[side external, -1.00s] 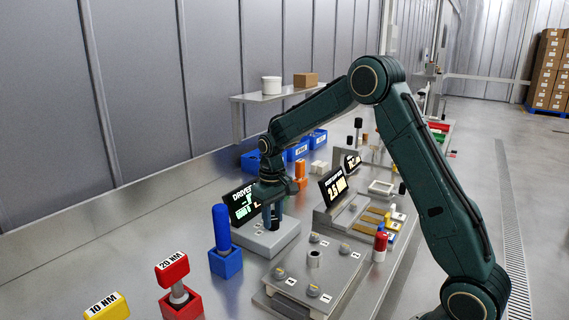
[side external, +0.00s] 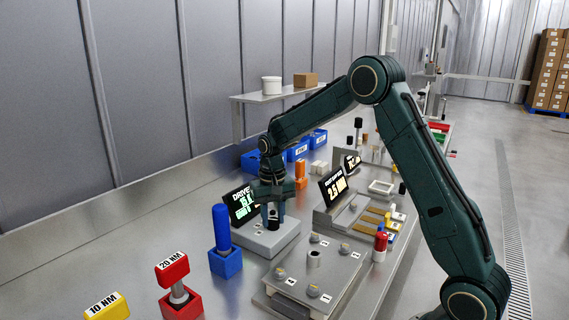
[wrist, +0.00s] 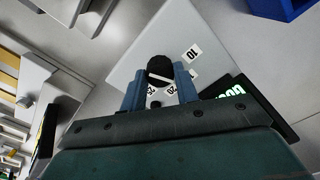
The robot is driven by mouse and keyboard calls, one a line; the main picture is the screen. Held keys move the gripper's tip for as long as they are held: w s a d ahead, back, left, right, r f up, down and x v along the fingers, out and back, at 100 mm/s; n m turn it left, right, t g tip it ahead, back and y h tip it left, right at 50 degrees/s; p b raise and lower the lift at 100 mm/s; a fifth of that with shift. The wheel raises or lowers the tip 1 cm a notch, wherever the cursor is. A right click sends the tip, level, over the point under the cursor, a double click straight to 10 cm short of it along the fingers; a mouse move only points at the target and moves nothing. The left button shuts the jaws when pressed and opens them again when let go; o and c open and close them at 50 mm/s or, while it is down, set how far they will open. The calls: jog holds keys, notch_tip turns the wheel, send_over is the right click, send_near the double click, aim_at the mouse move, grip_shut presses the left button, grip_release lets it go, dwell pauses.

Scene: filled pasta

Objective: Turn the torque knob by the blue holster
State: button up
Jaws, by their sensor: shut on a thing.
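The torque knob is a black knob (wrist: 160,66) on a pale grey box (side external: 279,240). Number labels such as 10, 20 and 25 surround it in the wrist view. My gripper (side external: 273,213) points down over the box, and its blue fingers (wrist: 160,85) are shut on the knob from both sides. The fingers hide part of the knob. The blue holster (side external: 226,263) stands just left of the box in the side view, with a tall blue driver (side external: 221,227) upright in it. A dark driver display (side external: 240,204) with green text stands behind the box, partly hidden by my gripper.
A red holster (side external: 181,304) marked 20 NM and a yellow piece (side external: 107,307) marked 10 NM stand at front left. A grey plate (side external: 308,287) with several small knobs lies in front of the box. Another display (side external: 336,187) stands to the right.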

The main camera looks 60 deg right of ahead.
aim_at(273, 220)
jog(key=shift+w+r, duration=0.1)
jog(key=o, duration=1)
notch_tip(273, 220, up, 14)
jog(key=shift+f, duration=0.1)
dwell(0.4)
